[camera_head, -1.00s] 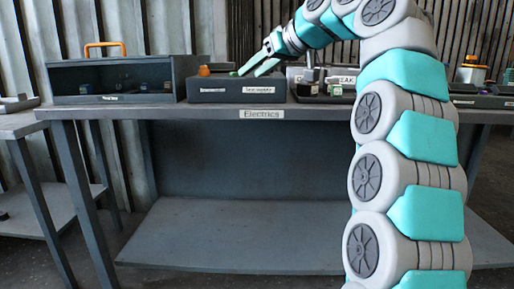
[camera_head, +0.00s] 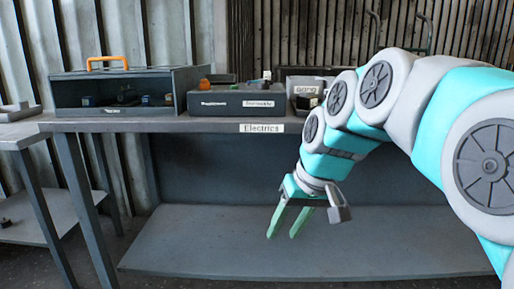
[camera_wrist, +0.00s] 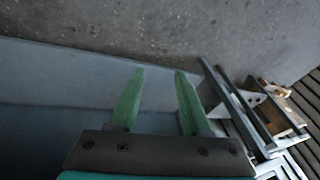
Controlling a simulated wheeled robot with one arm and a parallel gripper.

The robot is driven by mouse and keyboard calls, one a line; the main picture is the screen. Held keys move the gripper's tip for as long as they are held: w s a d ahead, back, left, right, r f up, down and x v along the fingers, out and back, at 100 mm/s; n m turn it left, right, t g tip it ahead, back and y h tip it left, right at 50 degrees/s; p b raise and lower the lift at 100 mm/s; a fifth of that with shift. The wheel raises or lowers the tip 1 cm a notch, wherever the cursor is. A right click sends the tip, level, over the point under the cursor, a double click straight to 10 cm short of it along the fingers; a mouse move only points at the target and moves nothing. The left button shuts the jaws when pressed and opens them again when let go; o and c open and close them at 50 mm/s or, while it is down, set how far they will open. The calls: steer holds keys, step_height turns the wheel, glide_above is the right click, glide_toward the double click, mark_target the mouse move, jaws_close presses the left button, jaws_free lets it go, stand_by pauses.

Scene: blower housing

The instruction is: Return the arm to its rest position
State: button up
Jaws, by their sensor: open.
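My gripper (camera_head: 282,228) hangs in front of the bench, below the tabletop level, with its two green fingers pointing down. The fingers are apart and nothing is between them. In the wrist view my gripper (camera_wrist: 153,75) shows the same open fingers above the floor and a grey-blue surface. My arm comes in from the right side of the head view and bends down to the gripper.
The bench (camera_head: 200,125) carries an "Electrics" label (camera_head: 262,128). On it stand an open-front toolbox (camera_head: 190,85) with an orange handle, a dark two-part tray (camera_head: 235,102) and a grey bin (camera_head: 303,83). A lower shelf (camera_head: 220,245) lies beneath. A side table (camera_head: 15,130) stands at left.

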steer(key=s+d+f+m+g+h, duration=0.1)
steer(key=s+d+f, duration=0.2)
steer(key=s+f, duration=0.2)
steer(key=s+d+f+m+g+h+p, duration=0.1)
steer(key=s+d+f, duration=0.2)
steer(key=s, duration=0.8)
steer(key=s+d+f+g+h+p, duration=0.1)
steer(key=s+d+f+g, duration=0.1)
steer(key=s+f, duration=0.5)
steer(key=shift+s+d+f+m, duration=0.3)
steer(key=shift+s+d+m, duration=0.1)
steer(key=shift+s+d, duration=0.35)
steer(key=shift+a, duration=0.1)
